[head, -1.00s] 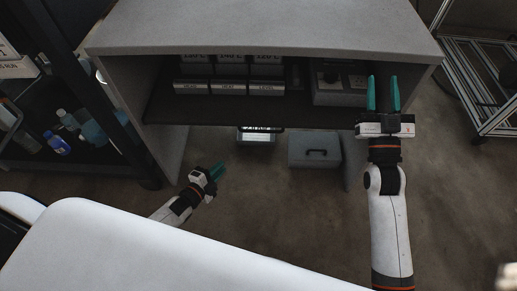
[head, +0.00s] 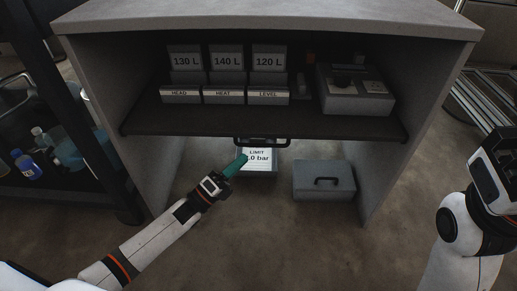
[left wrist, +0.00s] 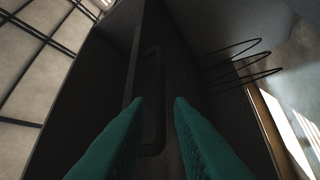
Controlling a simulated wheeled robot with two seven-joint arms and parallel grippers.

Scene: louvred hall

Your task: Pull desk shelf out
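The desk shelf (head: 145,122) is a dark slide-out board under the grey desk top (head: 270,22). It appears slightly tilted toward the viewer. Its dark loop handle (head: 262,143) hangs at the middle of the front edge. My left gripper (head: 241,161), with teal fingers, is just below and left of the handle. In the left wrist view the fingers (left wrist: 158,100) are apart, with the dark handle (left wrist: 152,75) ahead, between and beyond the tips; no contact is visible. My right arm shows at the right edge, but its fingers do not.
On the shelf stand several labelled boxes (head: 228,95) and a grey device (head: 355,92). Below are a "LIMIT" sign (head: 259,158) and a grey case with a handle (head: 324,181) on the floor. Desk side panels flank the shelf. A black rack (head: 60,165) with bottles stands left.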

